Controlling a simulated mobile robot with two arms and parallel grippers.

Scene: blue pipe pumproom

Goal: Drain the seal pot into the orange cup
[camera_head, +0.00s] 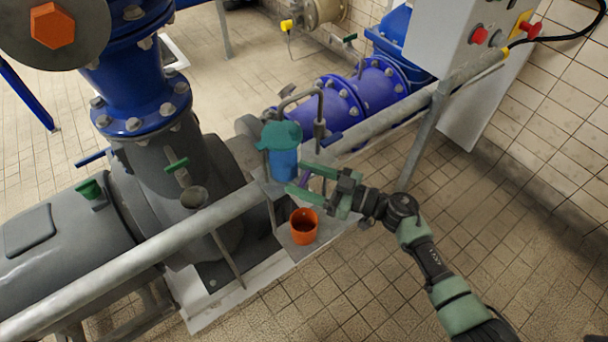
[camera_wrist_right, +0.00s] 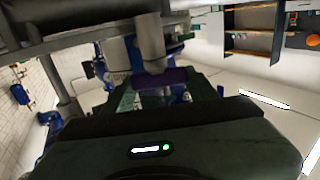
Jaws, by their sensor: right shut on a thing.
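The seal pot (camera_head: 284,164) is a blue cylinder with a teal lid, standing beside the long grey rail in the head view. The orange cup (camera_head: 304,228) stands upright and open on a small grey ledge below and slightly right of the pot. My right gripper (camera_head: 306,180) reaches in from the right, its green fingers beside the pot's lower part and above the cup. It is shut on a purple handle (camera_head: 305,179), which also shows across the jaws in the right wrist view (camera_wrist_right: 165,77). The cup's contents and the pot's outlet cannot be made out. My left gripper is out of view.
The grey rail (camera_head: 140,257) runs diagonally in front of the grey pump (camera_head: 60,240). Blue flanged piping (camera_head: 345,97) lies behind the pot. A grey control cabinet (camera_head: 470,70) stands at upper right. The tiled floor at lower right is open.

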